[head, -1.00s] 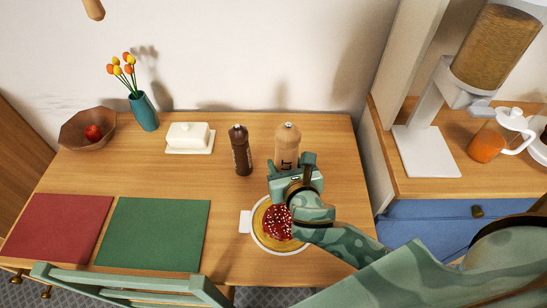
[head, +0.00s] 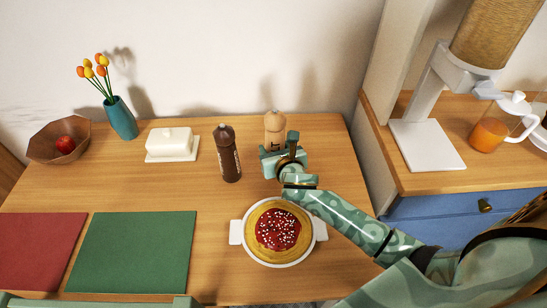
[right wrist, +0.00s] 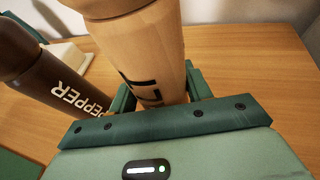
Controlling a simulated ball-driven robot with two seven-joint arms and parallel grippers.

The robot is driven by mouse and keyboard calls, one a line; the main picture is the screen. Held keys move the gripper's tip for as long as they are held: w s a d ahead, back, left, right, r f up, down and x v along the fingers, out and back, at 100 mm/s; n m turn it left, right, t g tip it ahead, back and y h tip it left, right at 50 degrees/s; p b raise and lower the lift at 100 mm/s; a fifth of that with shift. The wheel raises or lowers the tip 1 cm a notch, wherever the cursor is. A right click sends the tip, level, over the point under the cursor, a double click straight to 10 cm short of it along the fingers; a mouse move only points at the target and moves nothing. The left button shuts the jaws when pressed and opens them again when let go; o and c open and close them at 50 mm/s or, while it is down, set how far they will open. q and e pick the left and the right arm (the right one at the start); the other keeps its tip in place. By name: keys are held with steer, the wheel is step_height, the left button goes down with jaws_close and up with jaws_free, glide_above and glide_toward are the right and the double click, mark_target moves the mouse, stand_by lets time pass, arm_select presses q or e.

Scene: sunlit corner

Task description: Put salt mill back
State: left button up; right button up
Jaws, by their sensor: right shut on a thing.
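The salt mill (head: 275,128) is a light wooden mill with a rounded knob, standing upright near the back edge of the table (head: 320,185). Its dark lettering shows partly in the right wrist view (right wrist: 145,50). My right gripper (head: 283,155) is shut on its lower body, and the fingers sit on both sides of it in the right wrist view (right wrist: 162,92). The gripper hides the mill's base, so I cannot tell whether it touches the table. The dark brown pepper mill (head: 229,155) stands just left, apart from it. My left gripper is not in view.
A pie dish (head: 236,236) stands in front, close to my right forearm. A white butter dish (head: 172,142), teal vase (head: 121,118) and wooden bowl (head: 45,148) line the back left. Red (head: 38,250) and green (head: 130,250) mats lie front left. A dispenser (head: 430,150) stands right.

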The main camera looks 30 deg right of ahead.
step_height(320, 180, down, 3)
steer(key=shift+f+b, duration=0.1)
steer(key=shift+b, duration=0.55)
steer(key=shift+a+r, duration=0.1)
steer(key=shift+r, duration=0.15)
steer(key=o, duration=1.2)
steer(key=shift+f, duration=0.15)
steer(key=shift+c, duration=0.2)
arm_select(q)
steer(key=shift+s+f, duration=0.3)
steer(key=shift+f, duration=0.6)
arm_select(e)
steer(key=shift+r, duration=0.2)
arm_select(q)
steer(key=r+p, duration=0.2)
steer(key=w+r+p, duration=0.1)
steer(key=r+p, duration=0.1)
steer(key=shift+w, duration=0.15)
arm_select(e)
steer(key=v, duration=1.2)
